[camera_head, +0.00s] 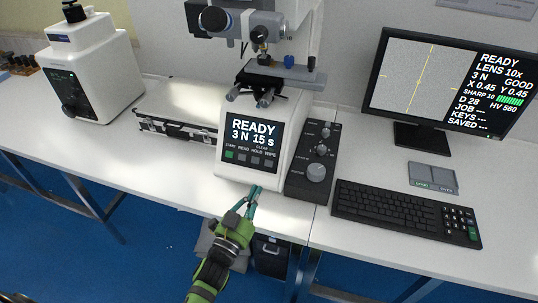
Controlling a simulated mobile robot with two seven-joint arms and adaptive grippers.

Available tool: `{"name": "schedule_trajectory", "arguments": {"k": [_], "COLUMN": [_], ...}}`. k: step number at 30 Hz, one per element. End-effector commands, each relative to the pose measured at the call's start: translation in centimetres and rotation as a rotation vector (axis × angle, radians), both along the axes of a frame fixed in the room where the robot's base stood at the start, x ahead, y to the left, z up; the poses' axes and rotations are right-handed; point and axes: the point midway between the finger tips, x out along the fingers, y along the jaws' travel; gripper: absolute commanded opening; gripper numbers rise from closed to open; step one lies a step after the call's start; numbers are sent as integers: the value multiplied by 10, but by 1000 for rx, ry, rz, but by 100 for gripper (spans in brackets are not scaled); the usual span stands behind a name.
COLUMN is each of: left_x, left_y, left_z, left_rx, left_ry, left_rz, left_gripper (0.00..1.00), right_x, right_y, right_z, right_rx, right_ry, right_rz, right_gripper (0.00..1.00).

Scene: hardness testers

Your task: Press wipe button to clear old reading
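The white hardness tester (289,137) stands mid-table with a tilted front panel (252,139) reading "READY 3 N 15 s". Below the reading is a row of small square buttons labelled START, READ, HOLD and WIPE. The START button (229,155) is green; the wipe button (269,162) is the grey one at the right end. My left gripper (254,189) is at the table's front edge, below the panel and apart from the buttons. Its teal fingers point up toward the panel and look close together; whether they touch is unclear. My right gripper is not in view.
A dark knob console (313,165) stands right of the tester. Farther right are a keyboard (404,211), a small grey pad (433,178) and a monitor (447,85). A silver case (181,102) and another white tester (91,66) stand left. The front-left tabletop is clear.

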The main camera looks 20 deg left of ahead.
Motion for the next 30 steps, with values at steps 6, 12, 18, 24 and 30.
{"name": "schedule_trajectory", "arguments": {"k": [6, 12, 18, 24, 30], "left_x": [1, 0, 1, 9, 31], "left_y": [0, 0, 0, 0, -1], "left_z": [47, 53, 52, 44, 29], "left_rx": [27, 32, 31, 31, 32], "left_ry": [-104, -120, -119, -119, -121], "left_rz": [-3, -3, -3, -3, -2], "left_gripper": [0, 0, 0, 0, 0], "right_x": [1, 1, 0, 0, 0], "right_y": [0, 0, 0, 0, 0], "right_z": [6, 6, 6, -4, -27], "right_rx": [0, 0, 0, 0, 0], "right_ry": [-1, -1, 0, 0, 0], "right_rz": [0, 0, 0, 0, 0], "right_gripper": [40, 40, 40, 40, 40]}}
